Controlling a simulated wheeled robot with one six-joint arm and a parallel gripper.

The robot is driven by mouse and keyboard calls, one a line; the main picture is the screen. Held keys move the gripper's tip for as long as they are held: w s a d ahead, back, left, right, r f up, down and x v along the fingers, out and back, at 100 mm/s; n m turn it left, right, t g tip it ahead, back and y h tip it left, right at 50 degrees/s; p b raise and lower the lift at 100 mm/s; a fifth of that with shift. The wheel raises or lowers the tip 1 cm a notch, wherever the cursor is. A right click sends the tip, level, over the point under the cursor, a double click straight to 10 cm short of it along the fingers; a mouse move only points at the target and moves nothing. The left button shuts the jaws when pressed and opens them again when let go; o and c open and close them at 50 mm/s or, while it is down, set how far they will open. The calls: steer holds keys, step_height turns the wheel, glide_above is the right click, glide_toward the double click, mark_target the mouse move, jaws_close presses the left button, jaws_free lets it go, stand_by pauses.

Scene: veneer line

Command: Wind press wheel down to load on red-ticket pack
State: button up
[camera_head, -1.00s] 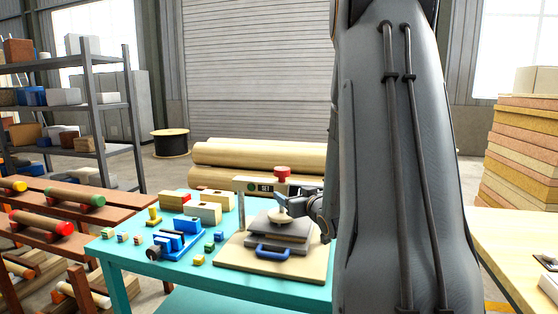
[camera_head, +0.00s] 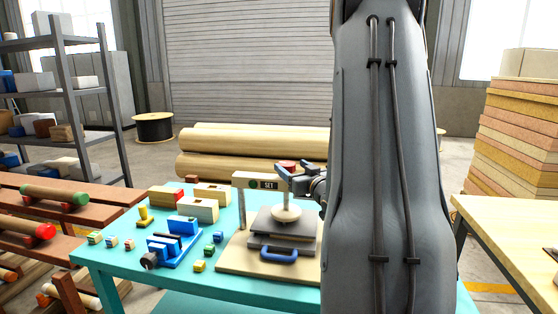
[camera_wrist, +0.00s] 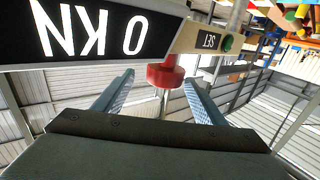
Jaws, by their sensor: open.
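The press stands on the teal table, with a pale crossbeam (camera_head: 243,181) marked SET and a green spot. Its red wheel hub (camera_head: 287,166) shows above the beam, partly behind my gripper. Below, a round pale pad (camera_head: 287,214) sits over a grey stacked pack (camera_head: 272,240) with a blue handle (camera_head: 279,256); I cannot tell whether they touch. No red ticket is visible on the pack. My gripper (camera_head: 297,172) is open at the red hub. In the wrist view its fingers (camera_wrist: 158,78) stand either side of the red hub (camera_wrist: 165,72), with no clear contact.
In the wrist view a dark lettered panel (camera_wrist: 100,32) lies close above the left finger. A blue rack (camera_head: 176,243), small blocks and timber blocks (camera_head: 198,210) occupy the table's left part. Large rolls (camera_head: 250,150) lie behind; stacked boards (camera_head: 518,150) stand right.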

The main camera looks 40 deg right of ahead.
mark_target(283, 162)
steer(key=x, duration=0.1)
steer(key=p+x, duration=0.1)
steer(key=x, duration=0.1)
steer(key=a+x, duration=0.1)
steer(key=x, duration=0.1)
steer(key=shift+w+d, duration=0.1)
steer(key=shift+w, duration=0.25)
steer(key=shift+p+x, duration=0.3)
steer(key=shift+x, duration=0.45)
steer(key=shift+c, duration=0.5)
steer(key=c, duration=1)
steer(key=shift+o, duration=0.3)
steer(key=shift+d+m+h+b, duration=0.1)
steer(key=shift+m+h+b, duration=0.2)
steer(key=shift+h+b, duration=0.15)
steer(key=shift+s+d+m+g+h+b, duration=0.2)
steer(key=shift+d+m+g+h+b, duration=0.1)
steer(key=shift+m+g+h+b, duration=1)
steer(key=shift+s+d+m+g+h+b, duration=0.3)
steer(key=shift+m+g+h+b, duration=0.65)
steer(key=shift+h, duration=0.7)
steer(key=shift+s+d+m+g+h+b, duration=0.15)
steer(key=shift+d+m+g+h+b, duration=0.2)
steer(key=shift+m+g+h+b, duration=0.85)
steer(key=shift+s+h, duration=0.1)
steer(key=shift+h, duration=0.3)
